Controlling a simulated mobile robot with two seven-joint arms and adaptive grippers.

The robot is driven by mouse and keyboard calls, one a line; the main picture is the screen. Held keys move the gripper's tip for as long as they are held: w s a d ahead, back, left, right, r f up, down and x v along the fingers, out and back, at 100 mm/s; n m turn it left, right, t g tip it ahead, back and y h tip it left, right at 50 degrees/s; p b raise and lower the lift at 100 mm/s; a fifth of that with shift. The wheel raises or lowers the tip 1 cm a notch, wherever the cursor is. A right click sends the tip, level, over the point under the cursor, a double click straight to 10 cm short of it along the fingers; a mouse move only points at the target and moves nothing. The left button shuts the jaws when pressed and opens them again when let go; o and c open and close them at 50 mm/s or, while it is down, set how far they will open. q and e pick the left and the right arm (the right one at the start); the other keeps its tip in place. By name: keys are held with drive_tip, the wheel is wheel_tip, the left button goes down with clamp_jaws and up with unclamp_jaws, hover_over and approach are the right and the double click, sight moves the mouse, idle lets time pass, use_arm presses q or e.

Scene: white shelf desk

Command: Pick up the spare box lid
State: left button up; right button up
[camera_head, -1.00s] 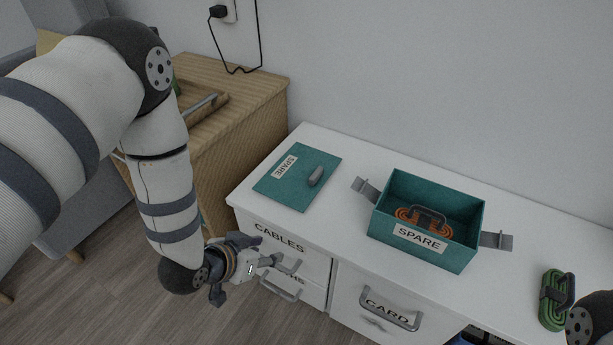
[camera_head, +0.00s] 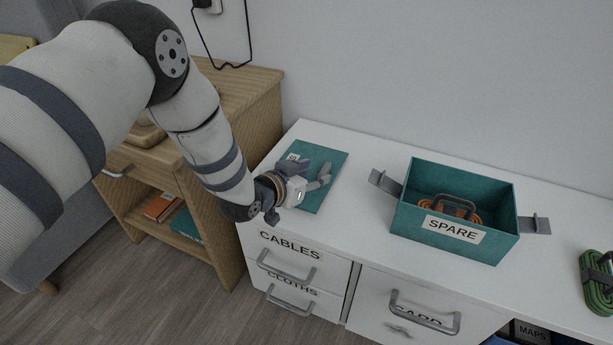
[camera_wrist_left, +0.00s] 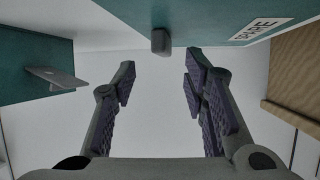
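The spare box lid (camera_head: 335,158) is a flat teal panel lying on the white desk top, left of the spare box. In the left wrist view the lid (camera_wrist_left: 220,18) carries a SPARE label and a small grey handle (camera_wrist_left: 160,42). My left gripper (camera_head: 311,173) is over the lid and hides its handle in the head view. In the left wrist view this gripper (camera_wrist_left: 160,70) is open and empty, with the handle centred between the fingers, just beyond their tips. My right gripper is not in view.
The open teal spare box (camera_head: 455,245) holds an orange cable and has grey latches flipped out at both sides. A green cable bundle (camera_head: 597,285) lies at the right. A wooden cabinet (camera_head: 240,130) adjoins the desk's left end. Labelled drawers (camera_head: 290,262) are below.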

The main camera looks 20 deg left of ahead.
sight(324, 171)
use_arm(q)
drive_tip(key=w+f, duration=0.1)
drive_tip(key=w+f+b, duration=0.1)
drive_tip(key=shift+w+d+f, duration=0.15)
drive_tip(key=shift+w+d, duration=0.15)
drive_tip(key=shift+w, duration=0.25)
drive_tip(key=shift+r, duration=0.2)
clamp_jaws()
